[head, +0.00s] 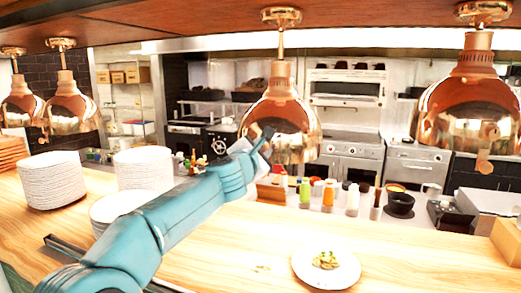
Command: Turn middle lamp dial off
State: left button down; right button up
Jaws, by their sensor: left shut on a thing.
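The middle lamp (293,112) is a shiny copper dome hanging from the wooden overhang at the centre of the head view. My left arm reaches up from the lower left. My left gripper (264,142) is at the front lower part of this dome. It is shut on the middle lamp's dial, which is mostly hidden by the fingers, so its turned position cannot be told. My right gripper is not in view.
Another copper lamp (470,108) hangs at right, and two more hang at far left. Below are a wooden counter (225,245), plate stacks (52,180), a plate of food (325,268), and several bottles behind.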

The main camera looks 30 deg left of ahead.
pick_arm(q)
jog(key=m, duration=0.4)
jog(key=shift+m+p, duration=0.4)
jog(key=m, duration=0.4)
jog(key=shift+m+p, duration=0.3)
jog(key=m, duration=0.4)
jog(key=shift+m+h+p, duration=0.3)
jog(key=shift+f+m+t+p, duration=0.15)
jog(key=shift+m+t+p, duration=0.15)
jog(key=shift+m, duration=1.6)
jog(key=c, duration=0.9)
grip_release()
jog(key=shift+o, duration=0.2)
